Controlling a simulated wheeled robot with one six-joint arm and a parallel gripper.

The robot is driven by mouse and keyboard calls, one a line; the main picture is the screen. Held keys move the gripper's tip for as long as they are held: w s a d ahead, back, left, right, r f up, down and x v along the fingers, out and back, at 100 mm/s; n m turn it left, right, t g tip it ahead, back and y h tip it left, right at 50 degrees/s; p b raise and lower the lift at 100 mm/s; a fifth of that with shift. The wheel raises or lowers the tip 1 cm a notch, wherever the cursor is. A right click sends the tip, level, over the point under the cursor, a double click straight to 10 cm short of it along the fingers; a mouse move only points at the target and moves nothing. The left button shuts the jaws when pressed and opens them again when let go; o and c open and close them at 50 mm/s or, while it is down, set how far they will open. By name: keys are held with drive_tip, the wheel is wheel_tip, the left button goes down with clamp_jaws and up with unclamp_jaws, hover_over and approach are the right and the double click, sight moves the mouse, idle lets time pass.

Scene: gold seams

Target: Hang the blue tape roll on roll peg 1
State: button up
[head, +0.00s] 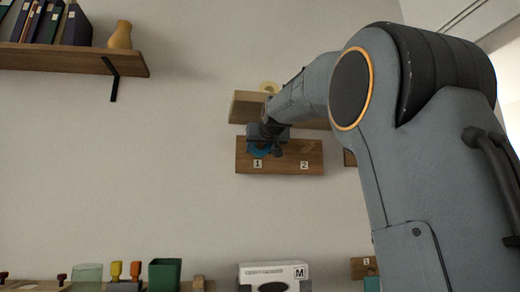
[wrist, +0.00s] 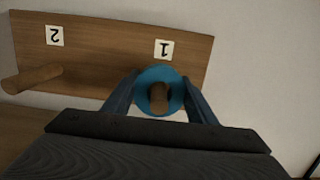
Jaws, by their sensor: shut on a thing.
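The blue tape roll (wrist: 144,77) is a ring held between the two fingers of my gripper (wrist: 160,84) in the wrist view. It is in front of the wooden peg board, just by the label 1. The brown wood of roll peg 1 (wrist: 159,96) shows inside the ring's hole; I cannot tell how far the peg passes through it. In the head view the blue roll (head: 260,151) shows at the board by label 1, partly hidden by my gripper (head: 266,143).
The peg board (head: 282,168) is on the wall. Roll peg 2 (wrist: 32,78) is bare, beside label 2. A wooden shelf (head: 248,107) is just above the board, with a pale yellow roll (head: 269,87) on it. A white box (head: 274,275) stands below.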

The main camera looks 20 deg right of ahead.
drive_tip(key=o, duration=1.3)
drive_tip(key=shift+c, duration=0.2)
drive_tip(key=shift+s, duration=0.1)
drive_tip(key=b+v, duration=0.2)
drive_tip(key=v, duration=0.5)
drive_tip(key=shift+s, duration=0.3)
drive_tip(key=shift+s+a+r, duration=0.1)
